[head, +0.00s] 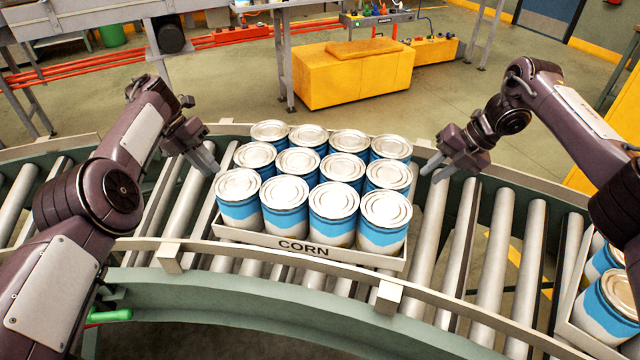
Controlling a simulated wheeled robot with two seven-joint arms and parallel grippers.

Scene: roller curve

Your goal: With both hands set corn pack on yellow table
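The corn pack is a shallow tray (312,250) marked CORN, holding several blue and white cans with silver lids. It sits on the roller conveyor in the middle of the head view. My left gripper (207,162) is at the left side of the pack, its fingers pointing at the cans and apparently a little apart. My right gripper (434,172) is open just right of the pack, with a gap to the cans. Neither gripper holds anything. A low yellow block-like table (350,85) stands on the floor behind the conveyor, with a flat brownish piece on top.
The curved roller conveyor (495,255) has raised side rails. Another can pack (605,305) is partly in view at the lower right. A yellow surface (582,180) shows at the right edge, partly behind my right arm. Grey frames and orange-red rails stand at the back left.

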